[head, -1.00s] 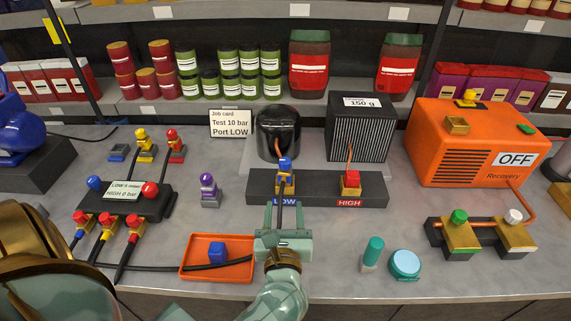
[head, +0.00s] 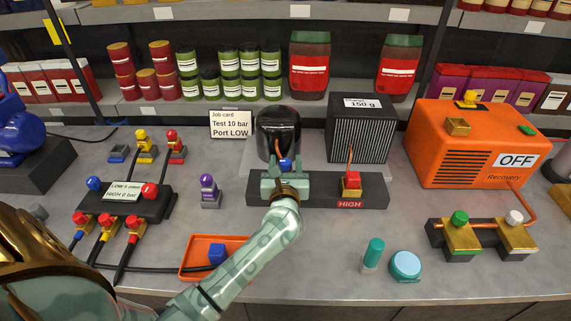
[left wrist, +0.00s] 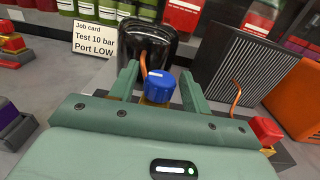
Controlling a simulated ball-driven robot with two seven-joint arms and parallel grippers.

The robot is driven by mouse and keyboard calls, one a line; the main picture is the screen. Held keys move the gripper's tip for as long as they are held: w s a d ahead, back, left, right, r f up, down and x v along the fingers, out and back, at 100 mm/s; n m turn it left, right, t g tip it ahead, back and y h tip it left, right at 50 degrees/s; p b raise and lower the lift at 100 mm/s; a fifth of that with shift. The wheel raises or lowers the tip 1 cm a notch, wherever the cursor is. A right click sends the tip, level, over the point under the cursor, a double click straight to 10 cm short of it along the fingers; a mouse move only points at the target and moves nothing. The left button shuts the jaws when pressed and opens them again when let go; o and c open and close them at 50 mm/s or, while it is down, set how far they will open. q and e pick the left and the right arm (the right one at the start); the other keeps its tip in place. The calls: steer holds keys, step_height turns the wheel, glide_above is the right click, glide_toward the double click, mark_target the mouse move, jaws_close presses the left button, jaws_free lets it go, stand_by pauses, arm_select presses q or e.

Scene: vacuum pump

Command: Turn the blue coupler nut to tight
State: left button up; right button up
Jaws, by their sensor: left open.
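The blue coupler nut (head: 285,162) sits on top of a brass fitting on the LOW port of the dark port block (head: 330,192). It also shows in the left wrist view (left wrist: 160,88), upright in front of the black dome. My left gripper (head: 285,166) is open, with its fingers to the left and right of the nut. In the left wrist view the gripper (left wrist: 159,76) has gaps showing between the fingers and the nut. The LOW label and most of the brass fitting are hidden behind the gripper in the head view. My right gripper is not in view.
A red-capped fitting (head: 351,182) stands on the HIGH port to the right. The black dome (head: 278,130) and finned block (head: 358,128) stand behind. An orange tray (head: 188,256) with a blue piece lies front left.

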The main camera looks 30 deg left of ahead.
arm_select(q)
steer(key=c, duration=1)
